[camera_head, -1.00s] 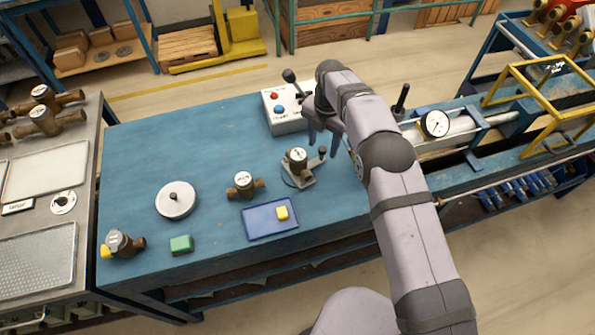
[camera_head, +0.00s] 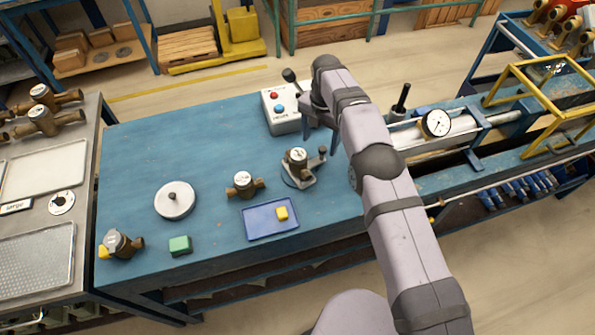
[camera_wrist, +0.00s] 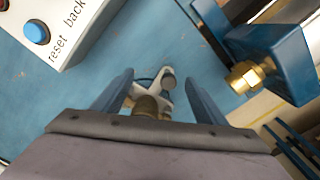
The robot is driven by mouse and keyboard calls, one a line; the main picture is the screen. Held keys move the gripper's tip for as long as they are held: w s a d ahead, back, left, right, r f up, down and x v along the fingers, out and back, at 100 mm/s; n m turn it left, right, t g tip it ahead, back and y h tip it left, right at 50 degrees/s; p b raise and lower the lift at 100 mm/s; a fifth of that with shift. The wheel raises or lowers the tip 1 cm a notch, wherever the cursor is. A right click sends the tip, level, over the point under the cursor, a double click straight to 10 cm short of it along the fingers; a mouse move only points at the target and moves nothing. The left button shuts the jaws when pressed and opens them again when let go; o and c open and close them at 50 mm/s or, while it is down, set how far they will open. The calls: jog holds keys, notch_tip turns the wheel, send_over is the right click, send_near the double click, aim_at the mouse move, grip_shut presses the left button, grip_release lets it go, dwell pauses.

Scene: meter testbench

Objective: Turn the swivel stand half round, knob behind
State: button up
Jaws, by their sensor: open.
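The swivel stand (camera_head: 302,179) sits on the blue bench, a grey-white bracket on a round base carrying a brass meter (camera_head: 298,157) with a white dial. My gripper (camera_head: 319,143) is open and empty, just behind and above the stand. In the wrist view, the knob (camera_wrist: 168,81) shows between the spread fingers of my gripper (camera_wrist: 159,76), apart from both. My gripper body hides part of the stand and meter in that view.
A control box (camera_head: 287,112) with red and blue buttons and a lever stands behind the stand. A blue tray (camera_head: 258,230) with a yellow block and another brass meter (camera_head: 244,185) are to the left. A gauge rig (camera_head: 435,124) stands right.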

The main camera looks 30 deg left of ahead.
dwell(0.4)
jog(key=shift+r+p, duration=1.9)
jog(key=shift+r, duration=0.9)
